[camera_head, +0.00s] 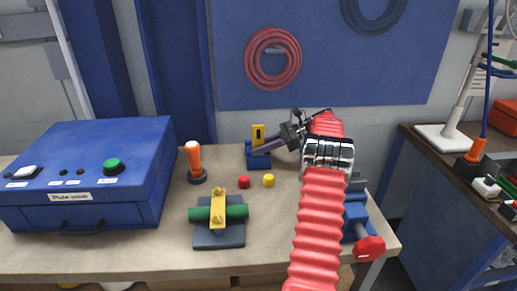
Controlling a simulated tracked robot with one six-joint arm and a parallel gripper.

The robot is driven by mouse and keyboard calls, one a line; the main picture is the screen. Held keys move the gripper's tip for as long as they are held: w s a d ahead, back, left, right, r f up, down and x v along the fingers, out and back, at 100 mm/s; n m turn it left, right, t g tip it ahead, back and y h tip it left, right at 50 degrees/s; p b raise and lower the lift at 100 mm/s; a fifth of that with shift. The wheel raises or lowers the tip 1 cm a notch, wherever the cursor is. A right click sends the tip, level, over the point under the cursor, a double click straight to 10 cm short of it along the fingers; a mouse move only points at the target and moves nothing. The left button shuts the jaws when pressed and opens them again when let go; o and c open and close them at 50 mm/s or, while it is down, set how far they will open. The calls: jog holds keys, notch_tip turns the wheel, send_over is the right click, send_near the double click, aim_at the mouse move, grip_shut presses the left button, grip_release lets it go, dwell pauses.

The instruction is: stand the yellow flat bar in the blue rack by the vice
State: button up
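The yellow flat bar (258,134) stands upright at the blue rack (254,160), its lower part at the rack's top. It has a dark mark on its face. The rack sits near the back edge of the bench, left of the vice. My gripper (266,148) reaches in from the right, and its dark fingers cross in front of the bar's lower part. I cannot tell whether they touch it or are closed on it. The blue vice (356,216) with a red handle end is at the right bench edge, partly hidden by my red-sleeved arm.
A red cap (244,182) and a yellow cap (269,180) lie in front of the rack. An orange-handled tool (194,160) stands to the left. A green rod under a yellow clamp (218,210) is in front. A large blue box (90,175) fills the left.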

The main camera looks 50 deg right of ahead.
jog(key=shift+o, duration=1)
jog(key=shift+r, duration=0.1)
notch_tip(320, 180, up, 10)
jog(key=shift+f, duration=0.15)
dwell(0.3)
jog(key=shift+a, duration=0.1)
